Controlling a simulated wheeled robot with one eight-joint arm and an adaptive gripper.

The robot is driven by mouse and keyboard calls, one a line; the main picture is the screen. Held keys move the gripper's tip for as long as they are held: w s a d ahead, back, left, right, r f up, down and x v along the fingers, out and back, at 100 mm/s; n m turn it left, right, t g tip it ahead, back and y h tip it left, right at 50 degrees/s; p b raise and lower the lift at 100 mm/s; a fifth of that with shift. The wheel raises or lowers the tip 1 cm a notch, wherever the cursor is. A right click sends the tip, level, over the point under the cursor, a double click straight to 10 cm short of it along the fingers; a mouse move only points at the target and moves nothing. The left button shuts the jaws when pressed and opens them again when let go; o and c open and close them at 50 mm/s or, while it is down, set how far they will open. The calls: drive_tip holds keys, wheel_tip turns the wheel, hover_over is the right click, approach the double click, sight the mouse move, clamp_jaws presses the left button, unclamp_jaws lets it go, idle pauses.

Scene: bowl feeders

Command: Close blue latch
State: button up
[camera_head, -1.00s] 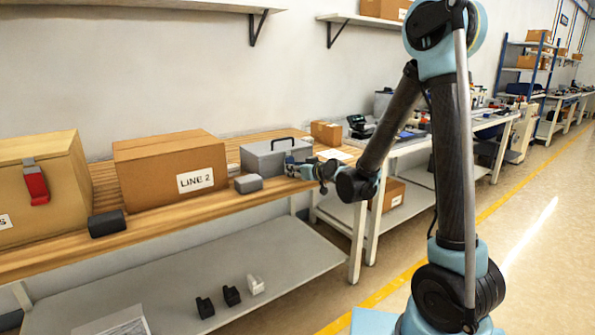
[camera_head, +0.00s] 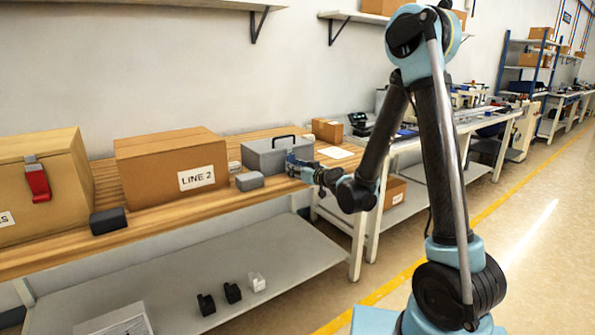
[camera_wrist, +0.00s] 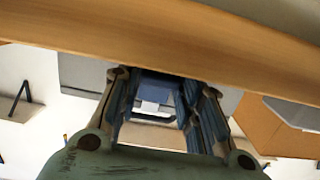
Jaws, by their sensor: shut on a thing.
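A grey toolbox (camera_head: 268,159) with a black handle stands on the wooden bench; part of it shows in the wrist view (camera_wrist: 83,75). My gripper (camera_head: 295,165) is at its front right, covering that part in the head view. In the wrist view my gripper (camera_wrist: 162,92) has its fingers either side of the blue latch (camera_wrist: 158,86), shut on it. A pale metal piece (camera_wrist: 155,107) shows beside the latch. The latch's exact angle cannot be told.
A small grey block (camera_head: 250,181) lies left of my gripper. A cardboard box (camera_head: 160,165) marked LINE 2 and a wooden box with a red latch (camera_head: 38,183) stand further left. The bench's front edge (camera_wrist: 230,65) runs close to the gripper.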

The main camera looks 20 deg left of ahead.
drive_tip(key=o, duration=1.1)
drive_tip(key=shift+c, duration=0.2)
drive_tip(key=v, duration=1.2)
drive_tip(key=shift+w+d+f, duration=0.1)
drive_tip(key=shift+f, duration=0.05)
